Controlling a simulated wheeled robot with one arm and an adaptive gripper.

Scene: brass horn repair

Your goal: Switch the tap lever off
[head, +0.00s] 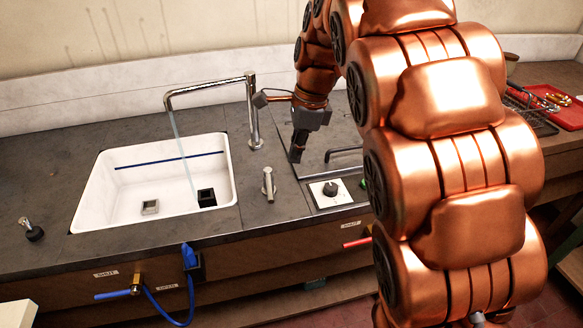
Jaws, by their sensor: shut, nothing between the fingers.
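A chrome tap (252,112) stands behind the right side of the white sink (228,180). Its spout reaches left over the basin, and a thin stream of water (181,150) runs from it. A small metal lever (268,184) stands upright on the dark counter, right of the sink and in front of the tap; it looks like the tap lever. My gripper (295,156) points down, shut and empty. It appears behind and to the right of the lever, apart from it, and right of the tap column.
A white plate with a black knob (330,190) sits right of the lever. A bent dark rod (343,151) lies behind it. Two small square blocks lie in the sink. A blue valve and hose (188,258) hang at the counter front. A red tray (560,102) is at far right.

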